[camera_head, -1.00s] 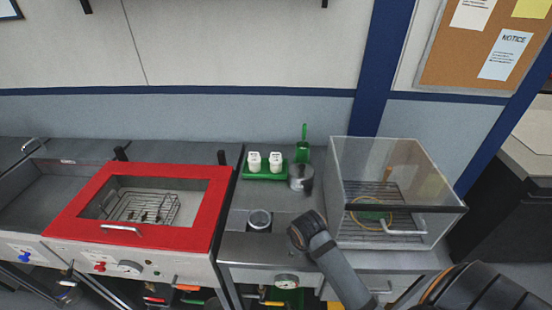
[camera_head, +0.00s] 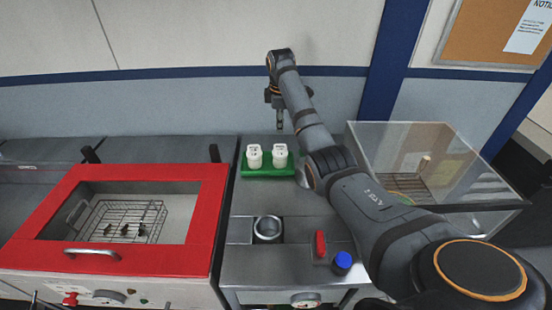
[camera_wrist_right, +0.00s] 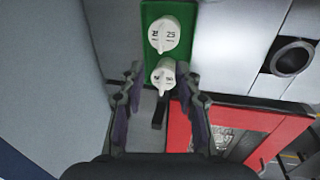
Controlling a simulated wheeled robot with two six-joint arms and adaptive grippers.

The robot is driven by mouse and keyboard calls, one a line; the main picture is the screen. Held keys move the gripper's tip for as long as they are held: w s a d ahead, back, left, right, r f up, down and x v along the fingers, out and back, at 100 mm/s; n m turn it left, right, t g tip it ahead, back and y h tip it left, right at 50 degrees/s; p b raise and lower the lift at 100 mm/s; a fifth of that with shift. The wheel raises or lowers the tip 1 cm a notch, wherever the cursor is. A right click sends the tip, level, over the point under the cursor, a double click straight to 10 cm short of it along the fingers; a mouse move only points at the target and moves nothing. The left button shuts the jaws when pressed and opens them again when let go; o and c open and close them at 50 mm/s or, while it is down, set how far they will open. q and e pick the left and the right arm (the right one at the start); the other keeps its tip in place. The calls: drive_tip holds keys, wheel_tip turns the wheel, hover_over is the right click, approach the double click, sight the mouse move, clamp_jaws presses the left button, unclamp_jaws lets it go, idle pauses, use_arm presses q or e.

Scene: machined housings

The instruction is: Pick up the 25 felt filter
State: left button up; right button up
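Two white felt filters stand side by side on a green tray (camera_head: 262,172) at the back of the bench. In the right wrist view, the upper filter (camera_wrist_right: 165,33) reads "25"; the label of the lower filter (camera_wrist_right: 164,74) is unclear. By the layout, the "25" one seems to be the right filter (camera_head: 280,155) in the head view, beside the left filter (camera_head: 254,157). My right gripper (camera_head: 279,124) points down above the tray, empty. In the wrist view its fingers (camera_wrist_right: 159,76) are spread, with the lower filter showing between their tips. My left gripper is out of view.
A red-framed oven (camera_head: 55,205) with a wire basket stands at the left. A metal cup (camera_head: 267,228) sits in the bench front, near a red handle (camera_head: 320,243) and a blue knob (camera_head: 343,261). A clear box (camera_head: 400,145) stands right, partly behind my right arm.

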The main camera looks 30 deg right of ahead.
drive_tip(key=p, duration=0.1)
hover_over(280, 145)
drive_tip(key=f, duration=0.5)
drive_tip(key=shift+s+a+f, duration=0.15)
drive_tip(key=shift+s+a, duration=0.15)
drive_tip(key=shift+f+p, duration=0.1)
drive_tip(key=shift+p, duration=0.25)
drive_tip(key=f, duration=0.3)
drive_tip(key=f+p, duration=0.1)
drive_tip(key=shift+w+d+f, duration=0.35)
drive_tip(key=shift+w+f, duration=0.05)
drive_tip(key=shift+s+r, duration=0.1)
drive_tip(key=shift+c, duration=1.3)
clamp_jaws()
